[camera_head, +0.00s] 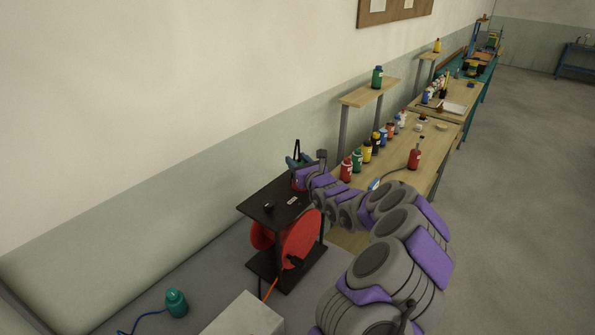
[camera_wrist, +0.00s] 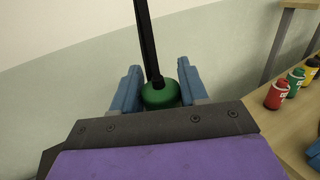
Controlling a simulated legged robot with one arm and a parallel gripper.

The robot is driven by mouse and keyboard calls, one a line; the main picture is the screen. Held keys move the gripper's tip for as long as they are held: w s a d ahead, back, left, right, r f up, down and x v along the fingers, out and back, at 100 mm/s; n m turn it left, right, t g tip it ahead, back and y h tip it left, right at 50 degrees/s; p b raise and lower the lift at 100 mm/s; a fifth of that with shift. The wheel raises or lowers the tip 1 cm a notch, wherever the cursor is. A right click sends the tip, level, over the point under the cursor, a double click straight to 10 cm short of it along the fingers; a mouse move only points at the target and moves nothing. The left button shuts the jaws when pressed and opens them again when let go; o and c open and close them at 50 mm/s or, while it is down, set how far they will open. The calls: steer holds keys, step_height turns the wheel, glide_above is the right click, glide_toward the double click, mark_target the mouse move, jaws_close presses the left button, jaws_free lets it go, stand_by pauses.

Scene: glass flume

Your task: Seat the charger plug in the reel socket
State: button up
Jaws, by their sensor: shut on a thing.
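The cable reel has red discs (camera_head: 302,238) in a dark frame, with a flat dark top plate (camera_head: 262,207). A small black block (camera_head: 267,205) and a pale label sit on that plate; I cannot tell which part is the socket. My gripper (camera_head: 297,160) is above and behind the plate's far edge. In the wrist view its blue fingers (camera_wrist: 160,88) are shut on a rounded green thing (camera_wrist: 160,96), with a black bar (camera_wrist: 147,40) rising from it. I cannot tell whether this is the charger plug. Its underside is hidden by my wrist.
A teal knobbed thing (camera_head: 176,303) with a blue cord lies front left, near a pale grey box (camera_head: 243,316). Several coloured bottles (camera_head: 367,150) line the wooden bench (camera_head: 400,177). The wall is close behind; open floor lies right.

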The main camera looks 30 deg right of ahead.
steer(key=f, duration=0.1)
steer(key=d+f, duration=0.1)
steer(key=f, duration=0.1)
steer(key=shift+s+f, duration=0.2)
steer(key=shift+f, duration=0.05)
jaws_close()
steer(key=shift+a+f, duration=0.1)
steer(key=shift+a, duration=0.35)
steer(key=o, duration=0.7)
jaws_free()
steer(key=shift+s+a, duration=0.1)
steer(key=shift+a, duration=0.05)
steer(key=o, duration=0.3)
steer(key=shift+w+f, duration=0.15)
steer(key=shift+w, duration=0.15)
steer(key=shift+o, duration=0.6)
steer(key=shift+s+d+r, duration=0.1)
steer(key=shift+d+r, duration=0.1)
steer(key=shift+d, duration=0.35)
steer(key=shift+a+r, duration=0.1)
steer(key=shift+a, duration=0.2)
